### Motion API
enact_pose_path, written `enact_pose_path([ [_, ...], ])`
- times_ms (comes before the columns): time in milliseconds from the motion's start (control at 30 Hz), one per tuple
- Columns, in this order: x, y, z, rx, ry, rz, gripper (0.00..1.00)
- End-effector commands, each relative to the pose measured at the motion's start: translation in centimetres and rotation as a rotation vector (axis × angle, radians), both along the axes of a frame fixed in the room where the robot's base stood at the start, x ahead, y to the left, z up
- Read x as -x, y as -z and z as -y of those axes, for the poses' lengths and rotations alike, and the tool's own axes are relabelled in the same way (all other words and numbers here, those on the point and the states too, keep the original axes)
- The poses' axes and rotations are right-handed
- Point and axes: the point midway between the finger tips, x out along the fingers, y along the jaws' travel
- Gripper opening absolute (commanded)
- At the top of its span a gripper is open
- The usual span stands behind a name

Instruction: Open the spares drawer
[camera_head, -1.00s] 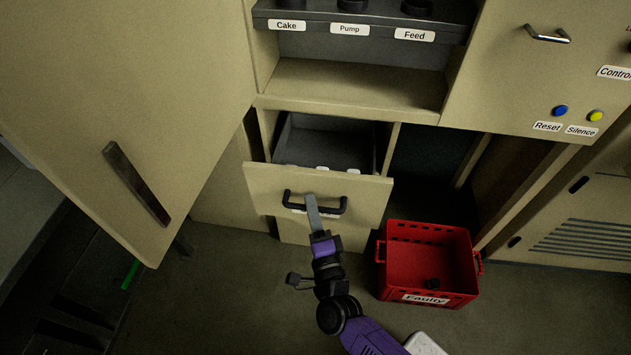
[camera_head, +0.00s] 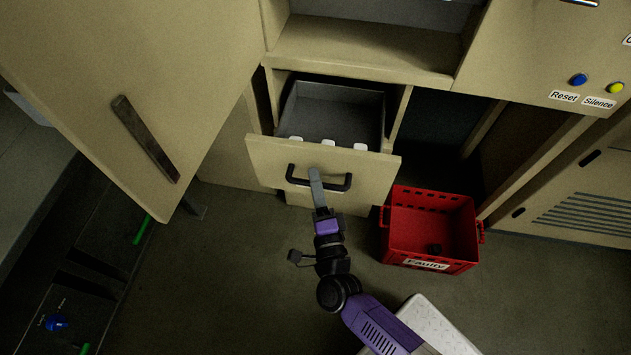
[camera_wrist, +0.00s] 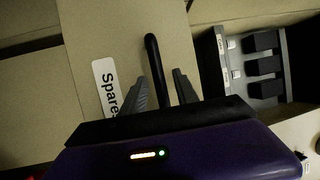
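The spares drawer (camera_head: 275,163) has a beige front and stands partly pulled out of its cabinet. Its grey inside (camera_head: 335,112) shows, with three white tabs near the front. A black bar handle (camera_head: 336,185) is on its front, and it also shows in the wrist view (camera_wrist: 154,60). A label reading "Spare", cut off by my gripper, is beside the handle in the wrist view. My gripper (camera_wrist: 160,80) is at the handle, one finger on each side of the bar, with small gaps visible. It looks open; the head view (camera_head: 316,172) hides the contact.
A red crate labelled "Faulty" (camera_head: 405,245) stands on the floor just right of the drawer. A large beige door with a dark handle (camera_head: 147,140) is at the left. A panel with Reset and Silence buttons (camera_head: 597,83) is at upper right. Floor left of my arm is clear.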

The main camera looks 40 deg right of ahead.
Motion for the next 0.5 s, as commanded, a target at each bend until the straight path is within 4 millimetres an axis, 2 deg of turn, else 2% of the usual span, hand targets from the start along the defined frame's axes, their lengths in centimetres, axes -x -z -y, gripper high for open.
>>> enact_pose_path([
  [267, 0.4, 0.1, -0.2, 0.0, -0.001, 0.0, 0.36],
  [500, 3.4, 0.9, -2.0, 0.0, -0.002, -0.003, 0.36],
])
